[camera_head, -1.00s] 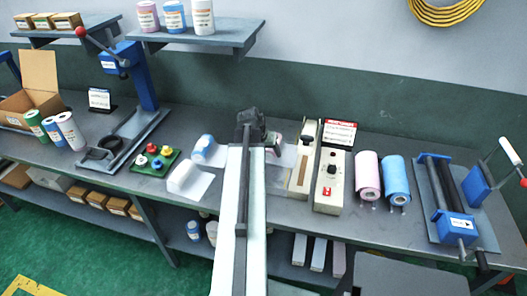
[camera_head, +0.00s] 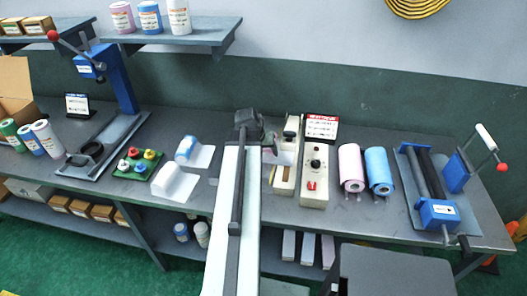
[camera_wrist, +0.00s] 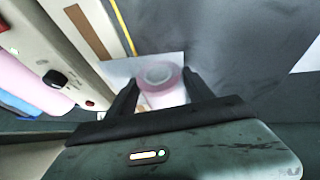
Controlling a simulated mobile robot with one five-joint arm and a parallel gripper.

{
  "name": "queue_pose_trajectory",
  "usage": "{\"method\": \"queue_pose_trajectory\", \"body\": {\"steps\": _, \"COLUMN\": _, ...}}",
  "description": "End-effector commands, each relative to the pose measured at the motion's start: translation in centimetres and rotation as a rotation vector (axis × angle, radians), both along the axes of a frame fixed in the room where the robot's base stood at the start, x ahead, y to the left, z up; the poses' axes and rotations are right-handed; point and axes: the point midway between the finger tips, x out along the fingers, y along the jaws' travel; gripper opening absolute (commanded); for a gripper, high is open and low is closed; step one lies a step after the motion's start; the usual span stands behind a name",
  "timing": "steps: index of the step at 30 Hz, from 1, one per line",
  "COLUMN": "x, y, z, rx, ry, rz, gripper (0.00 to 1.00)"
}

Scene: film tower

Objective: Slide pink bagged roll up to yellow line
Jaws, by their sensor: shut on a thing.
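The pink bagged roll (camera_wrist: 160,78) is between the fingers of my gripper (camera_wrist: 160,90) in the wrist view. Its round pink end with a pale core faces the camera, and clear film spreads flat around it. My gripper is shut on it, one dark finger on each side. The yellow line (camera_wrist: 123,27) runs on the dark bench top beyond and left of the roll, beside the sealer; the roll is apart from it. In the head view, my dark gripper (camera_head: 249,125) mostly hides the roll, and I cannot make out the line.
The beige sealer (camera_head: 315,175) stands close right of my gripper. Further right are a pink roll (camera_head: 351,167), a blue roll (camera_head: 379,170) and a blue roller machine (camera_head: 437,212). Left are a blue bagged roll (camera_head: 186,149), a white bagged roll (camera_head: 170,180) and a button board (camera_head: 138,163).

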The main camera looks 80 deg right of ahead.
Motion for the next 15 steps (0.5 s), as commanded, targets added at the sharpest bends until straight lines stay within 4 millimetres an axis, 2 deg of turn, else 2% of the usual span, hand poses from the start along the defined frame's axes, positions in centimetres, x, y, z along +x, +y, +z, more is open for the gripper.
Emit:
{"method": "queue_pose_trajectory", "body": {"steps": 12, "x": 0.06, "y": -0.56, "z": 0.0, "rx": 0.0, "ry": 0.0, "rz": 0.0, "gripper": 0.04}}
{"method": "queue_pose_trajectory", "body": {"steps": 13, "x": 0.06, "y": -0.55, "z": 0.0, "rx": 0.0, "ry": 0.0, "rz": 0.0, "gripper": 0.63}}
{"method": "queue_pose_trajectory", "body": {"steps": 15, "x": 0.06, "y": -0.54, "z": 0.0, "rx": 0.0, "ry": 0.0, "rz": 0.0, "gripper": 0.82}}
